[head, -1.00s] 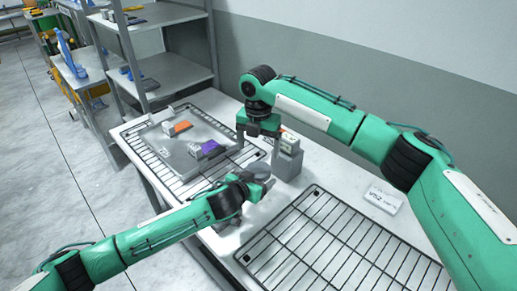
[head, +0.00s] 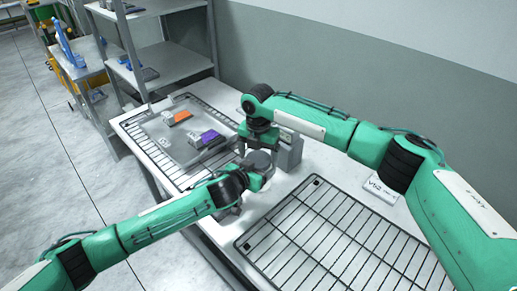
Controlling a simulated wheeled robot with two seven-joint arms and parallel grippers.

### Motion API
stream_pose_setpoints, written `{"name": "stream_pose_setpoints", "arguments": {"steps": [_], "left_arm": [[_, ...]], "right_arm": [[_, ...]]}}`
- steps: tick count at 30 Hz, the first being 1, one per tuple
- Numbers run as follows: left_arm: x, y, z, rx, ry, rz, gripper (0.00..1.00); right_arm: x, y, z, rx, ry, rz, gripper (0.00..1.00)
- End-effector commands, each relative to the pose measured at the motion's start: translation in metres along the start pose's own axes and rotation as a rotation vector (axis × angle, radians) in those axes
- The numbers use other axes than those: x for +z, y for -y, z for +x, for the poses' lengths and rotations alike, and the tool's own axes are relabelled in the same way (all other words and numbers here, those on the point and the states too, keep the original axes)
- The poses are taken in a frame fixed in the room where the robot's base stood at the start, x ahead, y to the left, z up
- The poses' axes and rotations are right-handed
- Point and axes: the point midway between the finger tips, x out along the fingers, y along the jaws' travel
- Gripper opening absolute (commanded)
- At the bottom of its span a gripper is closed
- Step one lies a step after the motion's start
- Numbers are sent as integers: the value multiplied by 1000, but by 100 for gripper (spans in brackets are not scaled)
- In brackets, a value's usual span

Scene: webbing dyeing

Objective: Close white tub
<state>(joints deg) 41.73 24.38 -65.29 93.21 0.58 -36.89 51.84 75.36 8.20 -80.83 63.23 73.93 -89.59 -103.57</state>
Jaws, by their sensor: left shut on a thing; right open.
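My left gripper (head: 256,181) is shut on a small round grey thing (head: 259,160), whose flat top shows between the two hands. I cannot tell if this is a lid or the top of the white tub. The tub itself is not clearly visible; the hands cover that spot. My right gripper (head: 258,143) is open and points down, just behind and above the round thing. I cannot tell whether it touches it.
A grey upright block (head: 289,153) stands just right of my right gripper. A grey tray (head: 168,147) holds orange (head: 180,117) and purple (head: 211,136) pieces on the far rack. An empty wire rack (head: 345,240) lies in front. A label card (head: 382,189) sits at right.

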Motion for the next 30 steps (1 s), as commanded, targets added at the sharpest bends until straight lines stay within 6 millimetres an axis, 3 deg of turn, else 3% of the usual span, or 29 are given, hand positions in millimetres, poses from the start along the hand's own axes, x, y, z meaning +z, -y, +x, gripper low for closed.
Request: {"name": "stream_pose_setpoints", "arguments": {"steps": [7, 14, 19, 30], "left_arm": [[1, 0, 0, 0, 1, 0, 12], [1, 0, 0, 0, 1, 0, 12], [1, 0, 0, 0, 1, 0, 12], [1, 0, 0, 0, 1, 0, 12]], "right_arm": [[0, 0, 0, 0, 0, 0, 87], [0, 0, 0, 0, 0, 0, 42], [0, 0, 0, 0, -1, 25, 42], [0, 0, 0, 0, 0, 297, 42]]}}
